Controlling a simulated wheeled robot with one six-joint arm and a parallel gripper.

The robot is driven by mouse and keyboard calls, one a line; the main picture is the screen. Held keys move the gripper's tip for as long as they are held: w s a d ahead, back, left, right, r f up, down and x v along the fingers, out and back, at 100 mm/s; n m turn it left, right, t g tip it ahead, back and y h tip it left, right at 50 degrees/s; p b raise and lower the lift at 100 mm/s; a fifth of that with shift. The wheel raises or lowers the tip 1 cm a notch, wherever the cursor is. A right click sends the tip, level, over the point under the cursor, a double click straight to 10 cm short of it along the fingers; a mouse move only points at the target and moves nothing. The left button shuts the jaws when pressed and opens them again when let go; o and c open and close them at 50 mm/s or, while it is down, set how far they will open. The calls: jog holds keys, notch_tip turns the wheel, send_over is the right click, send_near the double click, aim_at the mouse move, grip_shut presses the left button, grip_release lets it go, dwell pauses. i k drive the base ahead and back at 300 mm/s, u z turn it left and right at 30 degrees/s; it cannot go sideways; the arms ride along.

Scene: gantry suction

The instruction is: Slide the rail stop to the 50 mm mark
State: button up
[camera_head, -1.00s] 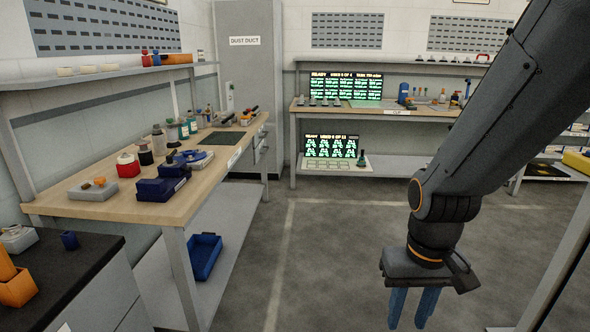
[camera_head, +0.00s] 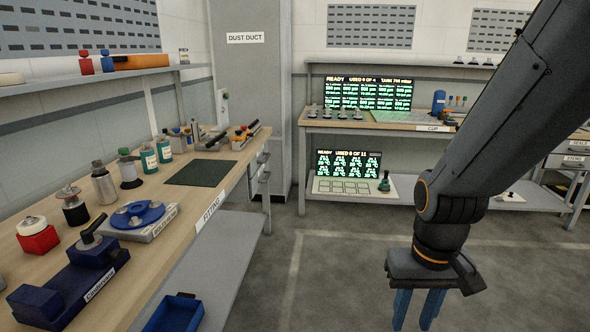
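I cannot make out a rail stop or a 50 mm mark anywhere in view. My gripper (camera_head: 417,310) hangs at the lower right with its two blue fingers pointing down over the grey floor. The fingers stand apart with nothing seen between them, and their tips are cut off or nearly so by the bottom edge. The gripper is well clear of the benches.
A wooden bench (camera_head: 150,262) on the left holds a blue device with a black handle (camera_head: 92,249), a blue round fixture (camera_head: 138,215), bottles and a dark mat (camera_head: 201,173). A back bench (camera_head: 340,124) carries a lit screen (camera_head: 365,94). The floor (camera_head: 335,270) between is clear.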

aim_at(247, 133)
jog(key=u, duration=0.15)
jog(key=i, duration=1.75)
jog(key=u, duration=0.25)
jog(key=i, duration=0.95)
jog(key=u, duration=0.1)
